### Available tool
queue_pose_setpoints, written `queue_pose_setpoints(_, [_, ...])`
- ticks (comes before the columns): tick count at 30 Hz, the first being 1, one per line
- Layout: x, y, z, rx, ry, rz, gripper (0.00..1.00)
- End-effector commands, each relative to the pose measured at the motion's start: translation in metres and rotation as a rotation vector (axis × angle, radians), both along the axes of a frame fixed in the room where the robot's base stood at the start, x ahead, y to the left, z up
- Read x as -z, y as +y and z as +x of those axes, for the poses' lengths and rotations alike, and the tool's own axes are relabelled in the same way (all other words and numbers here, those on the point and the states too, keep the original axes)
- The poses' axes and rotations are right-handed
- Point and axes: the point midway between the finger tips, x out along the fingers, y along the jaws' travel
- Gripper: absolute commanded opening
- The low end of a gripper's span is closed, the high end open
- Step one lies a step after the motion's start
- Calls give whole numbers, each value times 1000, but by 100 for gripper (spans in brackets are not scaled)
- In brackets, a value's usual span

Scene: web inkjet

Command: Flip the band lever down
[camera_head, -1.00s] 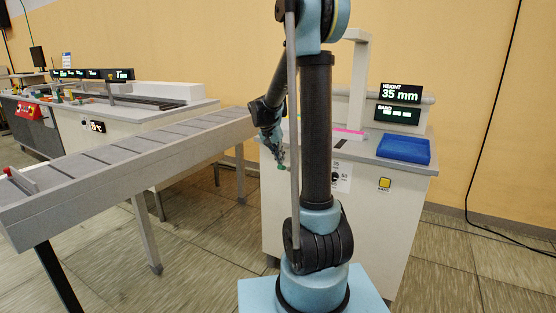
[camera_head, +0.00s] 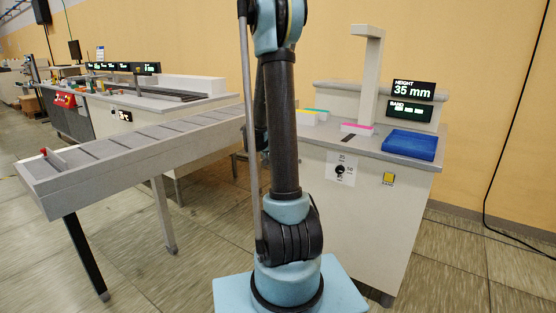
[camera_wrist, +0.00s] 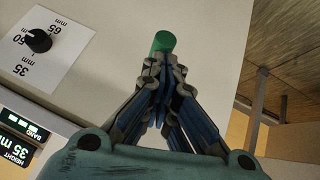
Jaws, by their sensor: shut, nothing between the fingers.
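A green rounded knob (camera_wrist: 163,42) shows in the wrist view just beyond my fingertips, in front of the cabinet's pale panel. It looks like a lever's end, but its shaft is hidden and I cannot tell its tilt. My gripper (camera_wrist: 158,66) is shut and empty, its tips close to the knob; I cannot tell if they touch it. In the head view my own arm hides both gripper and knob.
A height dial (camera_head: 340,169) sits on the cabinet front, with a yellow button (camera_head: 388,178) to its right. A blue pad (camera_head: 410,144) and a pink-topped block (camera_head: 356,128) are on top. A long grey conveyor (camera_head: 150,147) runs left. Open floor lies in front.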

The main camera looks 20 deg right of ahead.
Motion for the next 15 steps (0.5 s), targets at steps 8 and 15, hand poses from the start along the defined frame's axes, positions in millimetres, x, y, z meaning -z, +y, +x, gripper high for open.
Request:
queue_pose_setpoints(8, [26, 3, -3, 0, 1, 1, 0])
queue_pose_setpoints(15, [40, 3, -2, 0, 1, 1, 0])
